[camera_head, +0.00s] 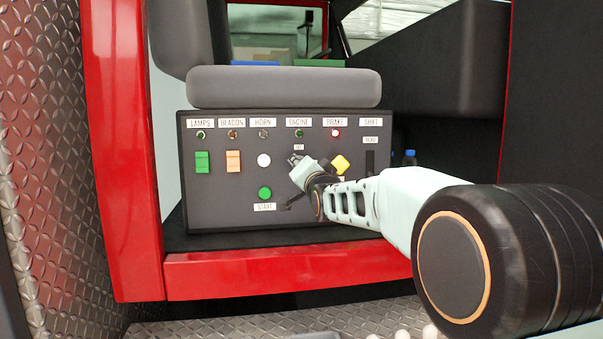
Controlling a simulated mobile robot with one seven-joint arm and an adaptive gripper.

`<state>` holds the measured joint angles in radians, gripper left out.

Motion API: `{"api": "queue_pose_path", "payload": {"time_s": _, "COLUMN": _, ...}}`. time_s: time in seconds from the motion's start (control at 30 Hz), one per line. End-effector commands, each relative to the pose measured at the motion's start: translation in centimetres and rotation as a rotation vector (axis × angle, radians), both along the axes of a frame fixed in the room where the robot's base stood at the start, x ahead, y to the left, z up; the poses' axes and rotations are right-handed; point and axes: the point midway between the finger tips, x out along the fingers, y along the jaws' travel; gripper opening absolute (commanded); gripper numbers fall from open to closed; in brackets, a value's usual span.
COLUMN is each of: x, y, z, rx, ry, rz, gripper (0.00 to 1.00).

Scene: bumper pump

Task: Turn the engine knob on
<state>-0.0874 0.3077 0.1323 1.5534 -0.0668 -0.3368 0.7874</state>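The dark control panel (225,215) stands under the grey seat. Its ENGINE label (299,122) is in the upper middle, with a small dark green lamp (299,133) below it that looks unlit. A small ON label (299,147) is below the lamp. My gripper (298,163) is at the panel just under this label, in front of the engine knob's place. The knob is mostly or wholly hidden behind it, so I cannot tell its angle or whether I touch it. The finger opening is too small and covered to read.
A yellow brake knob (340,164) is close to the right of my gripper, under a lit red lamp (335,133). A green start button (265,193) and a white horn button (264,160) are to the left. The red door frame (125,150) borders the opening.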

Motion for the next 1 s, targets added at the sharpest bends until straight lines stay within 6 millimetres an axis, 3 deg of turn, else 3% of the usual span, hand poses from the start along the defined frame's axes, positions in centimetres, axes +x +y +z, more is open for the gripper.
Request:
{"api": "queue_pose_path", "payload": {"time_s": 0.6, "x": 0.00, "y": 0.00, "z": 0.06, "rx": 0.037, "ry": 0.006, "rz": 0.000, "gripper": 0.04}}
{"api": "queue_pose_path", "payload": {"time_s": 0.63, "x": 0.01, "y": 0.00, "z": 0.06, "rx": 0.037, "ry": 0.006, "rz": 0.000, "gripper": 0.32}}
{"api": "queue_pose_path", "payload": {"time_s": 0.7, "x": 0.00, "y": 0.00, "z": 0.04, "rx": 0.037, "ry": 0.006, "rz": 0.000, "gripper": 0.39}}
{"api": "queue_pose_path", "payload": {"time_s": 0.77, "x": 0.01, "y": 0.01, "z": 0.04, "rx": 0.037, "ry": 0.006, "rz": 0.000, "gripper": 0.46}}
{"api": "queue_pose_path", "payload": {"time_s": 1.0, "x": 0.00, "y": 0.01, "z": 0.01, "rx": 0.036, "ry": 0.008, "rz": 0.000, "gripper": 0.46}}
